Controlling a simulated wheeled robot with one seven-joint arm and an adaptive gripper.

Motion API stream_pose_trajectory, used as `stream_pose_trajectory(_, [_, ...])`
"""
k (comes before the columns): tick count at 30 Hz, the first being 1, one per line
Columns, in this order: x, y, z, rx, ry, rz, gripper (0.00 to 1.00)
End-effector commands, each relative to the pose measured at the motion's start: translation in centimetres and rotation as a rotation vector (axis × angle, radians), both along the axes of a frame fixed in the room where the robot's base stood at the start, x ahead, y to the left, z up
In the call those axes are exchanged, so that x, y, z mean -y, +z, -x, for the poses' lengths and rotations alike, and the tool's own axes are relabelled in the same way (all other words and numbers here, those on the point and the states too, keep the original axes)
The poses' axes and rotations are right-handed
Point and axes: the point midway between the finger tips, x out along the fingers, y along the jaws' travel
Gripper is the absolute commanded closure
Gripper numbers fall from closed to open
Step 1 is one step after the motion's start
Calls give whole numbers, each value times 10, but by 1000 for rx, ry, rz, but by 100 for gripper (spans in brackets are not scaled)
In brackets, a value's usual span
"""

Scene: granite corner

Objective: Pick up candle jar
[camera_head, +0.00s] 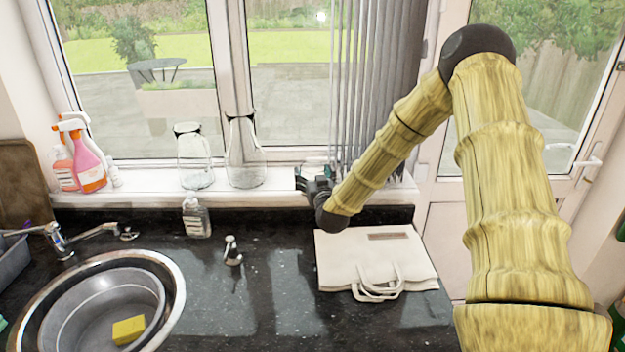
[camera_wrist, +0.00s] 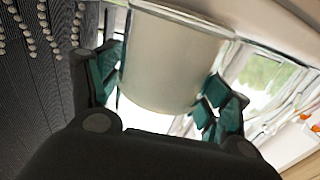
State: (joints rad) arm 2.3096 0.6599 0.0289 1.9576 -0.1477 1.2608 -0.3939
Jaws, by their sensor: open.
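The candle jar (camera_wrist: 172,58) is a pale cream cylinder with a clear glass rim. It fills the upper middle of the wrist view. My gripper (camera_wrist: 162,88) is open, with one teal-padded finger on each side of the jar. Both pads are very close to its sides; I cannot tell whether they touch. In the head view my gripper (camera_head: 308,180) is at the window sill, left of the vertical blinds' lower end. The jar cannot be made out clearly there, as the gripper and wrist cover that spot.
Two clear glass vessels (camera_head: 195,165) (camera_head: 246,160) stand on the sill left of my gripper. Spray bottles (camera_head: 88,160) are farther left. Below are a soap bottle (camera_head: 196,217), a folded cream bag (camera_head: 372,258) and a sink (camera_head: 165,290) with a tap. Blinds (camera_head: 372,90) hang close behind my arm.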

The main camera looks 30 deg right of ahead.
Motion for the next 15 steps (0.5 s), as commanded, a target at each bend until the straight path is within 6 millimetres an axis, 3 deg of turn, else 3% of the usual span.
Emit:
stream_pose_trajectory(2, [0, 0, 0, 0, 0, 0, 26])
stream_pose_trajectory(8, [0, 0, 0, 0, 0, 0, 62])
stream_pose_trajectory(15, [0, 1, 0, 1, 0, 0, 65])
